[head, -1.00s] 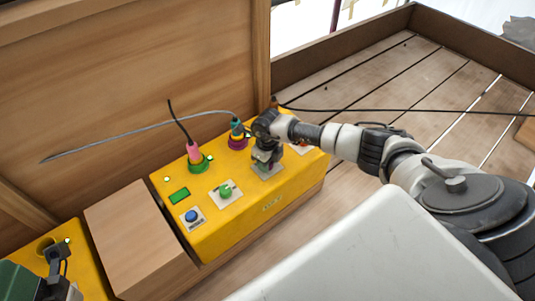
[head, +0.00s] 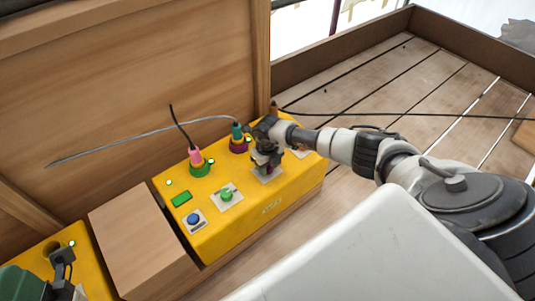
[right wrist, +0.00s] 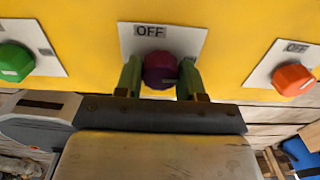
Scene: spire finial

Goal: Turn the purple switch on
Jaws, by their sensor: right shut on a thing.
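The purple switch (right wrist: 160,70) is a round knob on a white plate (right wrist: 190,40) marked OFF, on the yellow box (head: 240,222). My right gripper (right wrist: 160,80) has one finger on each side of the knob and is shut on it. In the head view my right gripper (head: 266,162) reaches down onto the box from the right and hides the knob. The ON mark and the knob's pointer cannot be made out.
A green knob (right wrist: 14,62) and an orange knob (right wrist: 293,79) flank the purple one. A blue button (head: 194,217) is at the box's left end. Pink (head: 196,157) and teal (head: 237,132) plugs with cables stand behind. A wooden block (head: 140,230) is left.

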